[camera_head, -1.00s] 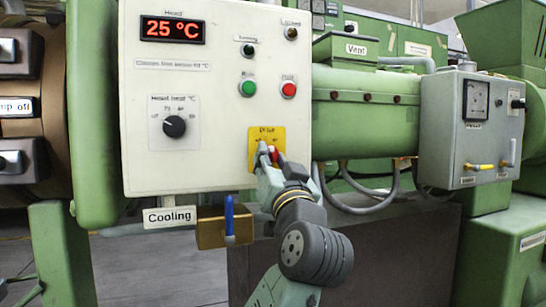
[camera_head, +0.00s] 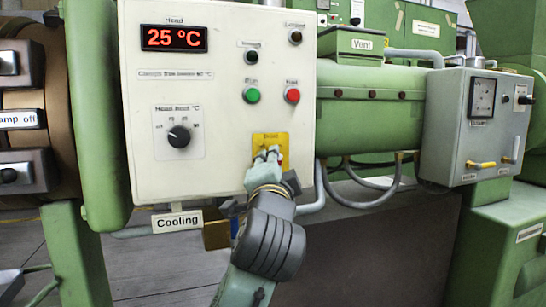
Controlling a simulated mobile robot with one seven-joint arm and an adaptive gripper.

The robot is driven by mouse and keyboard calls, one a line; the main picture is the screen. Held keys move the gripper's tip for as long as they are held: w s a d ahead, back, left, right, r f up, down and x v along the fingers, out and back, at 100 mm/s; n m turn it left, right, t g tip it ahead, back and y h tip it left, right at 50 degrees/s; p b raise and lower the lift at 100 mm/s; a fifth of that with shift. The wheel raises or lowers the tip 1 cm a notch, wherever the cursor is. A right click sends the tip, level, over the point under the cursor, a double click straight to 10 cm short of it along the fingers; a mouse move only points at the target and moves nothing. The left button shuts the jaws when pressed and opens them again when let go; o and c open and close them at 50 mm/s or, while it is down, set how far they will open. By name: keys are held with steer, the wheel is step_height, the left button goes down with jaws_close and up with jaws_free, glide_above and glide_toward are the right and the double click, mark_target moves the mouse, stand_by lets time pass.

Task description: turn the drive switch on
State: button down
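The drive switch sits on a yellow plate (camera_head: 258,141) at the lower right of the white control panel (camera_head: 218,58). My gripper (camera_head: 267,153) is right in front of this plate, with its fingertips at the plate's middle. It covers most of the switch, so the switch's position cannot be read. A small bit of red shows beside the fingertips. I cannot tell whether the fingers are closed on the switch or only touch it.
The panel also carries a 25 °C display (camera_head: 174,38), a head heat knob (camera_head: 179,136), a green button (camera_head: 252,95) and a red button (camera_head: 292,95). Below are a Cooling label (camera_head: 177,222) and a brass block (camera_head: 216,236). A grey gauge box (camera_head: 450,140) stands at right.

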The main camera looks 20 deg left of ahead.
steer(key=shift+r+m+h+p, duration=0.15)
steer(key=shift+m+h+p, duration=0.15)
steer(key=shift+m, duration=0.3)
steer(key=c, duration=1.3)
jaws_free()
steer(key=shift+s, duration=0.1)
steer(key=v, duration=0.7)
steer(key=shift+s+d, duration=0.1)
steer(key=shift+s, duration=0.1)
